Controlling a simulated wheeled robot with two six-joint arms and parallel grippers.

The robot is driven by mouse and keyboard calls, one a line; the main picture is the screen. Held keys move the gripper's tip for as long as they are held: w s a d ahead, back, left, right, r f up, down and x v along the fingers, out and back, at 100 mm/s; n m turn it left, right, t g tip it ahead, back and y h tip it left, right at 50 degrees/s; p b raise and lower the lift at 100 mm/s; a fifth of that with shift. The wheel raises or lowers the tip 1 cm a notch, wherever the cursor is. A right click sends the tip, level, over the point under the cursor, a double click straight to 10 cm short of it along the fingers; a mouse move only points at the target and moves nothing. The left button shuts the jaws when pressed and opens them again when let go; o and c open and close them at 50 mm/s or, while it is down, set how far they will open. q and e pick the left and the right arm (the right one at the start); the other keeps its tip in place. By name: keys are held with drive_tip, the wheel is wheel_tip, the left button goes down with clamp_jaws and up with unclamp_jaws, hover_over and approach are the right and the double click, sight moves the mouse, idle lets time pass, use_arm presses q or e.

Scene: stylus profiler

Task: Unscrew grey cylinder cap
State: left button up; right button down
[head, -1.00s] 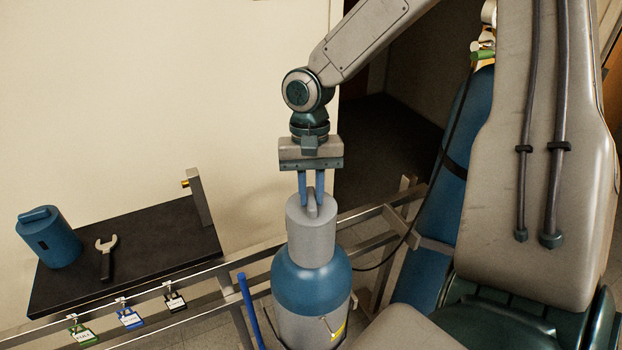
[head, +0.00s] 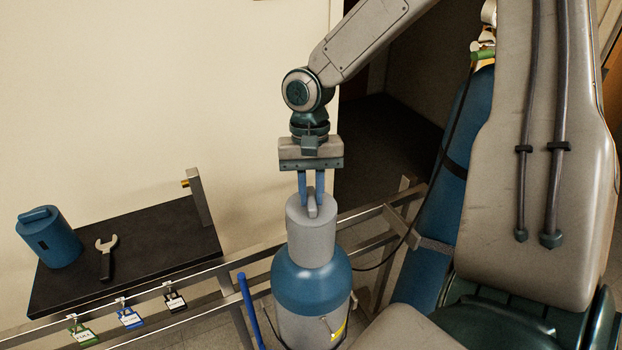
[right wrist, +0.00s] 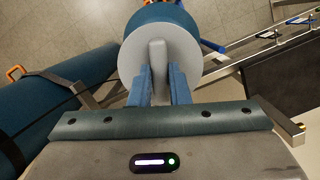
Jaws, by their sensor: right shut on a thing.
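The grey cylinder cap (head: 311,236) sits upright on top of a blue-shouldered gas cylinder (head: 312,284) with a grey body. A raised grip bar (head: 313,205) stands up from the cap's top. My right gripper (head: 311,196) points straight down from above, its two blue fingers shut on this bar. In the right wrist view, the fingers (right wrist: 159,85) lie on either side of the bar, on the round grey cap (right wrist: 130,62). My left gripper is not in view.
A black shelf (head: 150,262) at left holds a blue cap-like container (head: 50,238) and a wrench (head: 105,258). Green, blue and black tagged padlocks (head: 128,316) hang on the metal rail. Another blue cylinder (head: 440,200) stands at right behind my large arm link.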

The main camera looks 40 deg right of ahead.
drive_tip(key=shift+n, duration=1.2)
drive_tip(key=c, duration=1.3)
unclamp_jaws()
drive_tip(key=shift+c, duration=0.3)
wheel_tip(320, 180, up, 3)
drive_tip(key=p, duration=0.2)
drive_tip(key=shift+f+p, duration=0.15)
drive_tip(key=shift+p, duration=0.15)
drive_tip(key=shift+w, duration=0.1)
drive_tip(key=shift+r, duration=2.15)
drive_tip(key=shift+r, duration=0.1)
